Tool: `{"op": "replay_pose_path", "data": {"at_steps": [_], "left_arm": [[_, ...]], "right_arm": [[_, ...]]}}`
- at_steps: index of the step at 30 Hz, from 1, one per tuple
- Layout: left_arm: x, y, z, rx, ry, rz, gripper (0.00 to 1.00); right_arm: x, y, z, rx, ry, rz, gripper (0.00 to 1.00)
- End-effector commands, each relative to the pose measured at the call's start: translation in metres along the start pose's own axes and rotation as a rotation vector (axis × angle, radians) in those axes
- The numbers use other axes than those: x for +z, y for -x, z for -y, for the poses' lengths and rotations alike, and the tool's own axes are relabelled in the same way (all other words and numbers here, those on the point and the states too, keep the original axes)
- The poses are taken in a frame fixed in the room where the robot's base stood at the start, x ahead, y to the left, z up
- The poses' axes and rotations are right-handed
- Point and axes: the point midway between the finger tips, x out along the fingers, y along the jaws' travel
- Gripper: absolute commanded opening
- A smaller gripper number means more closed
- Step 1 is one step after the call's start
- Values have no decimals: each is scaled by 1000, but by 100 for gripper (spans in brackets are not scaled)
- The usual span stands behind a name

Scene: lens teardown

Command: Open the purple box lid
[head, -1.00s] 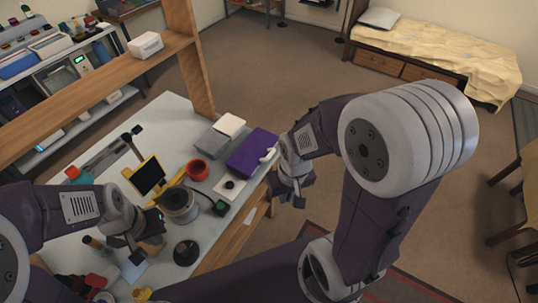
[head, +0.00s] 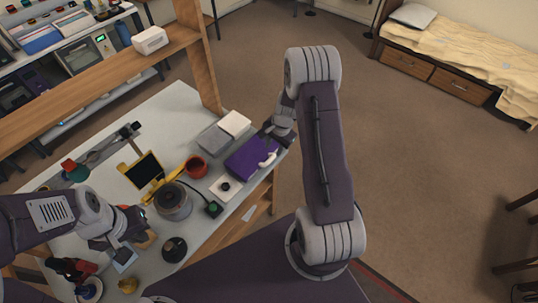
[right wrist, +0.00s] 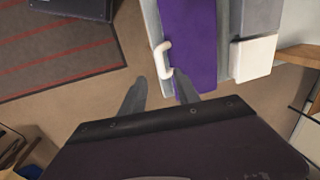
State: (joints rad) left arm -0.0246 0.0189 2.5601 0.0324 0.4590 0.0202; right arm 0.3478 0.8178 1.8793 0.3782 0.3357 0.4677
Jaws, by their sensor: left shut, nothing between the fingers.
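The purple box (head: 247,157) sits at the table's right edge, and its lid looks closed. A white handle (head: 268,160) is on the lid's right part. In the right wrist view the purple lid (right wrist: 190,45) and white handle (right wrist: 161,60) lie just ahead of my fingers. My right gripper (head: 268,133) is at the box's far right end, and in the wrist view its two fingers (right wrist: 160,92) are apart with nothing between them. The handle appears beyond the gap, and I cannot tell whether a fingertip touches the box. My left gripper (head: 128,238) is shut and empty over the table's near left.
Grey (head: 213,138) and white (head: 235,123) boxes stand left of the purple box. A red mug (head: 196,167), a white pad with a black knob (head: 226,187) and a metal cylinder (head: 173,203) are nearby. Open floor lies right of the table.

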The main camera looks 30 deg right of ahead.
Motion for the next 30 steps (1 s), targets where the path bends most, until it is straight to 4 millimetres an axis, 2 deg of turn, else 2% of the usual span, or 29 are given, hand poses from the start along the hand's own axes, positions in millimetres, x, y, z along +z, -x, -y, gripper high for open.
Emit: {"op": "replay_pose_path", "data": {"at_steps": [12,16,23,24,28,30], "left_arm": [[0,2,0,0,0,0,0],[0,2,0,0,0,0,0],[0,2,0,0,0,0,0],[0,2,0,0,0,0,0],[0,2,0,0,0,0,0],[0,2,0,0,0,0,0]], "right_arm": [[1,-76,0,2,2,2,38],[1,-87,0,1,3,1,38],[1,-88,0,0,3,0,38],[1,-88,0,0,3,0,35],[1,-88,0,0,3,0,0],[1,-88,0,0,4,0,0]]}}
